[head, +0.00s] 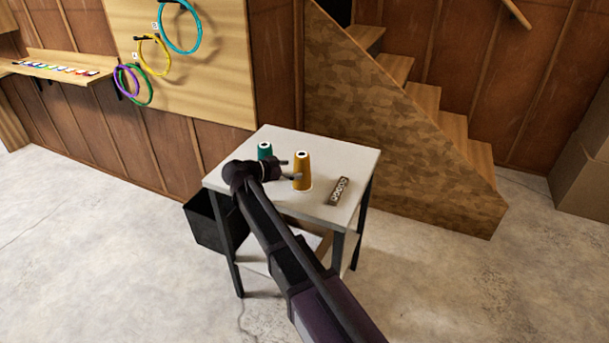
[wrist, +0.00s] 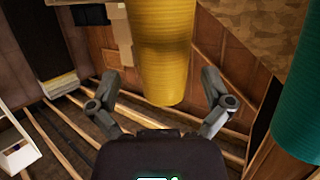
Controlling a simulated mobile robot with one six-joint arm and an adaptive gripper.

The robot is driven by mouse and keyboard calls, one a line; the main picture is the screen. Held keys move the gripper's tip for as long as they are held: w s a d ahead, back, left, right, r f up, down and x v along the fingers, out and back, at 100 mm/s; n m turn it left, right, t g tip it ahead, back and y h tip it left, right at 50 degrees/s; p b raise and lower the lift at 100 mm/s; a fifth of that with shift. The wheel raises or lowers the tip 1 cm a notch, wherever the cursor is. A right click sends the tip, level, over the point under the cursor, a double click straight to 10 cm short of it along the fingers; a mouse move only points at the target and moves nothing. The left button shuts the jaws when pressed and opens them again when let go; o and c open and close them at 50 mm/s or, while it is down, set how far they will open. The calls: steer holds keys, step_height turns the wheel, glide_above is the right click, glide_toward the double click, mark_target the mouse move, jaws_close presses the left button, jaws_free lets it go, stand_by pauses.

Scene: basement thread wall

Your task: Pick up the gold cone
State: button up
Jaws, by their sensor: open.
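The gold cone (head: 303,172) stands upright on the small white-topped table (head: 325,211). My gripper (head: 291,170) is open, level with the cone and just left of it in the head view. In the wrist view the gold cone (wrist: 163,50) lies between the lines of the two spread fingers of my gripper (wrist: 160,85), and no contact shows. I cannot tell how far the cone reaches in between the fingertips. A teal cone (head: 264,151) stands behind my gripper, partly hidden, and also shows at the right edge of the wrist view (wrist: 299,105).
A grey bar with holes (head: 339,191) lies on the table right of the gold cone. A black bin (head: 204,222) is at the table's left side. Wooden stairs (head: 424,105) rise behind. Coloured rings (head: 155,55) hang on the wall panel. The floor in front is clear.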

mark_target(295, 168)
steer(key=shift+b+x, duration=0.4)
steer(key=shift+x, duration=1.4)
steer(key=c, duration=1.2)
